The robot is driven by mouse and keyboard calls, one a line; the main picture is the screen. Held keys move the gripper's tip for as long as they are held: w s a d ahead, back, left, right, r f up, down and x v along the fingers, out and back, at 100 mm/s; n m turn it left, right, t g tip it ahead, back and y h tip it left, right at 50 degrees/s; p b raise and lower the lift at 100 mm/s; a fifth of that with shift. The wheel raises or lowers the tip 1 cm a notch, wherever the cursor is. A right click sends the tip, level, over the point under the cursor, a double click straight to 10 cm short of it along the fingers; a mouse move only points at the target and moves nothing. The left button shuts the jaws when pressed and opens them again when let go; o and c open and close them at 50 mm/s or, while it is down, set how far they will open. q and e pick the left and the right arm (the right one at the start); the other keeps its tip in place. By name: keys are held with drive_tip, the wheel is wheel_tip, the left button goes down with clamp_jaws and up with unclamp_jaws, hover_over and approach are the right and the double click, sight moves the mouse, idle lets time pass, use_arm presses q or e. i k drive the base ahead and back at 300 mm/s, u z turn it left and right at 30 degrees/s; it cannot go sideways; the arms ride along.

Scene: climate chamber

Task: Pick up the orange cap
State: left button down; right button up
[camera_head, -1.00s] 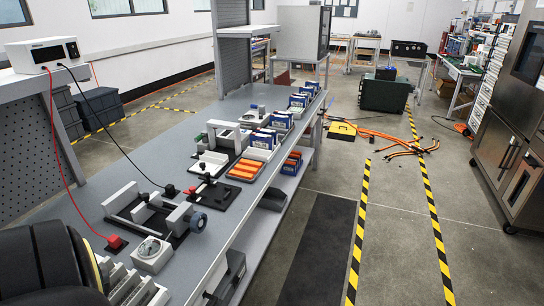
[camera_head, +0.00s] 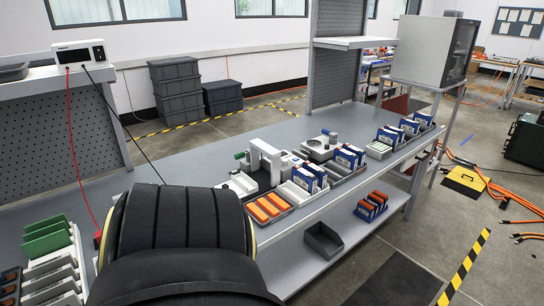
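I cannot make out a single orange cap for certain. A tray (camera_head: 289,214) on the workbench holds several orange pieces (camera_head: 268,207), too small to identify as caps. More orange-topped pieces (camera_head: 375,199) sit with blue boxes on the lower shelf. Neither of my grippers shows. A large black rounded part, which looks like my own arm, fills the lower left and hides part of the bench.
The long grey workbench (camera_head: 180,165) carries blue boxes (camera_head: 312,171), a white fixture (camera_head: 265,158) and green pieces (camera_head: 45,238) at lower left. An empty dark bin (camera_head: 323,240) sits on the lower shelf.

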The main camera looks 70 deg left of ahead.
sight(264, 205)
drive_tip(key=u, duration=0.9)
drive_tip(key=i, duration=2.55)
drive_tip(key=z, duration=2.05)
